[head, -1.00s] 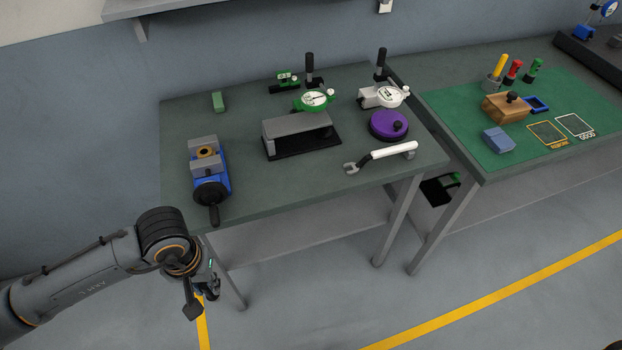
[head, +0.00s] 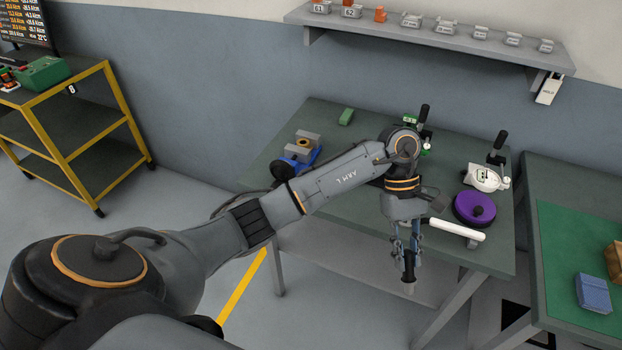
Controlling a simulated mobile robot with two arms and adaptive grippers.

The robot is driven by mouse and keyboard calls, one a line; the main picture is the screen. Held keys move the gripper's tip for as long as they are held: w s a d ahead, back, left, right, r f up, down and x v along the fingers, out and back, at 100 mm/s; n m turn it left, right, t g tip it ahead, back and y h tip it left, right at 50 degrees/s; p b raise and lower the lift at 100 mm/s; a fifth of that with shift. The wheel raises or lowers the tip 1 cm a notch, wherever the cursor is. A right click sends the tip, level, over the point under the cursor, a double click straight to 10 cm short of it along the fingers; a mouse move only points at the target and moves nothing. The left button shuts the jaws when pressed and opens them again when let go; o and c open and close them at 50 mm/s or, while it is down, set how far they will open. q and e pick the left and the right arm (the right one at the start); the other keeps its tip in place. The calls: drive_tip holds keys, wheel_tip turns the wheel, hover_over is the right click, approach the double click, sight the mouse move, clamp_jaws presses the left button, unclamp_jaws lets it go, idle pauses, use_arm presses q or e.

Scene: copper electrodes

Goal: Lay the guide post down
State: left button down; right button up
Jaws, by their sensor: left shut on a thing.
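My left gripper (head: 407,250) points down at the bench's front edge and is shut on a short dark post with a pale grey lower end, which I take to be the guide post (head: 408,271). The post hangs roughly upright between the fingers, which hide its upper part. In the picture it lies just below the front edge of the grey-green bench (head: 330,205); its exact height and distance from the edge are hard to tell. My right gripper is out of view.
My arm hides the bench middle.

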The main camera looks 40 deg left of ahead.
use_arm(q)
drive_tip(key=w+a+r+n+t+h+p, duration=0.1)
drive_tip(key=w+a+r+n+t+h, duration=0.15)
drive_tip(key=w+a+n+t, duration=0.45)
drive_tip(key=w+a+r+n+t+h, duration=0.25)
drive_tip(key=a+n+t+h, duration=0.2)
drive_tip(key=n, duration=0.35)
drive_tip(key=s+a+f+n+t+y, duration=0.1)
drive_tip(key=a+f+n+t+y, duration=0.3)
drive_tip(key=a, duration=0.5)
drive_tip(key=s+a+f+n+t+y, duration=0.1)
drive_tip(key=a+f+n+t+y, duration=0.3)
drive_tip(key=a, duration=0.5)
drive_tip(key=shift+s+a+f+n+t+y+p, duration=0.15)
drive_tip(key=shift+s+a+n+t+y+p, duration=0.2)
drive_tip(key=shift+t+y, duration=0.6)
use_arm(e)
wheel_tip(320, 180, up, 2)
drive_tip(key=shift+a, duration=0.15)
use_arm(q)
drive_tip(key=shift+d+h, duration=0.1)
drive_tip(key=shift+h, duration=0.35)
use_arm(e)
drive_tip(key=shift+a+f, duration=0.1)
